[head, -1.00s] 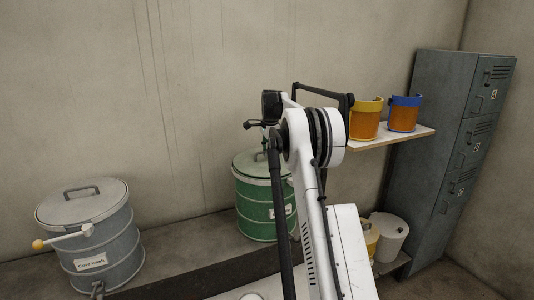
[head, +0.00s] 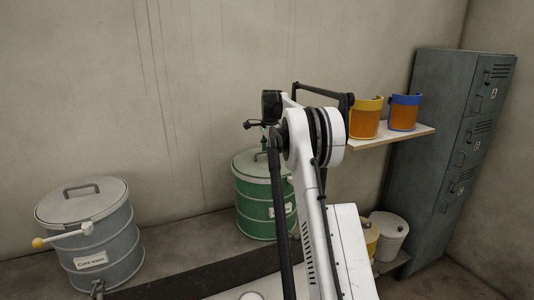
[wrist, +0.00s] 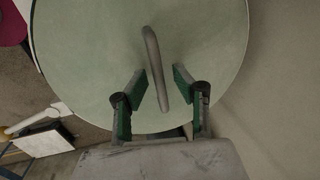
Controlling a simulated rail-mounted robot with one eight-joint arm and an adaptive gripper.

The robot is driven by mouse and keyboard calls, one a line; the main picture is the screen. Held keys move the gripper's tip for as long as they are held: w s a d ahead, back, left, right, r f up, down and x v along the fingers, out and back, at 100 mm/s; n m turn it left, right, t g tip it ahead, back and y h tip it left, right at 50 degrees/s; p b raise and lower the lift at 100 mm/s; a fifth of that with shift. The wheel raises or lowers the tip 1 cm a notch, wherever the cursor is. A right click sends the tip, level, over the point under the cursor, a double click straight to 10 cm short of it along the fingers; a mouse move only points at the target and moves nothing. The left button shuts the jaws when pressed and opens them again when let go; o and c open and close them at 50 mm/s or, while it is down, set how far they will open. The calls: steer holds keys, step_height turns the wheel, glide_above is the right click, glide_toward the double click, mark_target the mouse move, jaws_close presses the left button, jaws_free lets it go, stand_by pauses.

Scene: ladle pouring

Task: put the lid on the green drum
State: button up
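The green drum (head: 255,205) stands on the ledge by the wall, partly hidden by my arm. Its pale green lid (head: 250,162) lies over the drum's top and looks level; my arm hides its right part, so I cannot tell if it is seated all round. In the wrist view the lid (wrist: 95,60) fills the upper middle, with its grey bar handle (wrist: 155,60). My gripper (wrist: 162,84) is open, with one green-padded finger on each side of the handle's lower end. Gaps show between the pads and the handle. In the head view my gripper is mostly hidden behind my arm.
A grey drum (head: 105,245) with a lid and a yellow-knobbed lever stands at the left. Two orange containers, one yellow-rimmed (head: 365,120) and one blue-rimmed (head: 403,114), sit on a wall shelf (head: 415,135). A grey locker (head: 440,160) stands at the right. A white canister (head: 390,235) sits low beside it.

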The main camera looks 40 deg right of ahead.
step_height(320, 180, up, 12)
steer(key=s, duration=0.2)
steer(key=shift+a, duration=0.35)
steer(key=shift+s+f, duration=0.1)
steer(key=s+a+r+n+t+b, duration=0.1)
steer(key=s+a+n+b, duration=0.35)
steer(key=a, duration=1.05)
steer(key=s+a+r+n+t+b, duration=0.15)
steer(key=s+a+n, duration=0.6)
steer(key=a, duration=0.75)
steer(key=s+a+f+n+b, duration=0.1)
steer(key=s+a+f+n, duration=0.2)
steer(key=s+a+f, duration=0.3)
steer(key=s+a+f+n+t+b, duration=0.1)
steer(key=s+a+f, duration=0.5)
steer(key=s, duration=0.7)
steer(key=s+a+f+n+t+b, duration=0.1)
steer(key=s+a+f+n+b, duration=0.2)
steer(key=s+f, duration=0.6)
steer(key=a+f+n, duration=0.1)
steer(key=a+n, duration=0.1)
steer(key=a, duration=0.1)
steer(key=shift+s+a+y, duration=0.25)
steer(key=shift+s+y, duration=0.05)
steer(key=shift+s, duration=0.05)
